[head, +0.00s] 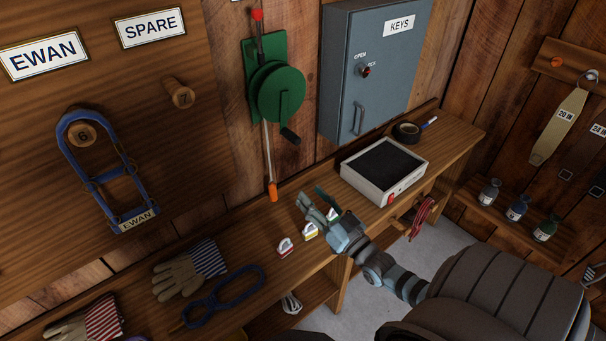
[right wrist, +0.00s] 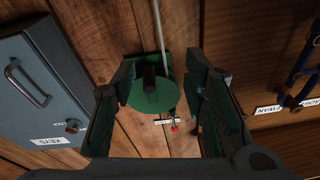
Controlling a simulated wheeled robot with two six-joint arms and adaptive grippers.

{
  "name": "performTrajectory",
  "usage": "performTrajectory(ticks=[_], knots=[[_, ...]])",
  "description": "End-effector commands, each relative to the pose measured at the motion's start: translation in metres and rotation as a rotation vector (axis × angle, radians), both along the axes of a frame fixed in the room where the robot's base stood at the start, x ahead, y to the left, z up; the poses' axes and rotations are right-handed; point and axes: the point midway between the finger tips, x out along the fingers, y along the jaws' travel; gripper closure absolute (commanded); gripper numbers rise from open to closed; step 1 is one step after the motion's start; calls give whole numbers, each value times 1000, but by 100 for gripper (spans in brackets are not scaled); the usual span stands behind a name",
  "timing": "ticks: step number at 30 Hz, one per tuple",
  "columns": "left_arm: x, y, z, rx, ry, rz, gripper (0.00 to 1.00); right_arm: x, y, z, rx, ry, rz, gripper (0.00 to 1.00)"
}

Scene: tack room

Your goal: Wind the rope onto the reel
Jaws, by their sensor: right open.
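A pale rope (head: 268,155) hangs from the reel to an orange end piece (head: 273,191) just above the bench; a red knob (head: 257,15) is above. My right gripper (head: 314,198) is open and empty over the bench, below and right of the reel, apart from it. In the right wrist view the reel (right wrist: 152,97) appears upside down between the open fingers, farther off. My left gripper is not in view.
A blue-grey key cabinet (head: 365,75) hangs right of the reel. A pegboard stands left.

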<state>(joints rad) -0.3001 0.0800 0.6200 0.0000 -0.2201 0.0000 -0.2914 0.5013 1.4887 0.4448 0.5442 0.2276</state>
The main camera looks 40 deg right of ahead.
Motion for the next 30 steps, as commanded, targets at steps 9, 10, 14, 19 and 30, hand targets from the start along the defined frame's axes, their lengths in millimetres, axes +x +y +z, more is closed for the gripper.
performTrajectory(ticks=[9,10,14,19,30], knots=[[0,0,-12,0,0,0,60,0,36,-45,-21,196,36,60],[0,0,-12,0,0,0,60,0,37,-46,-22,202,36,60],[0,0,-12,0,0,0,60,0,38,-47,-24,209,38,60],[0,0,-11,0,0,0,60,0,38,-47,-24,210,38,68],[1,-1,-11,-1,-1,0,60,-39,103,-103,-118,638,101,100]])
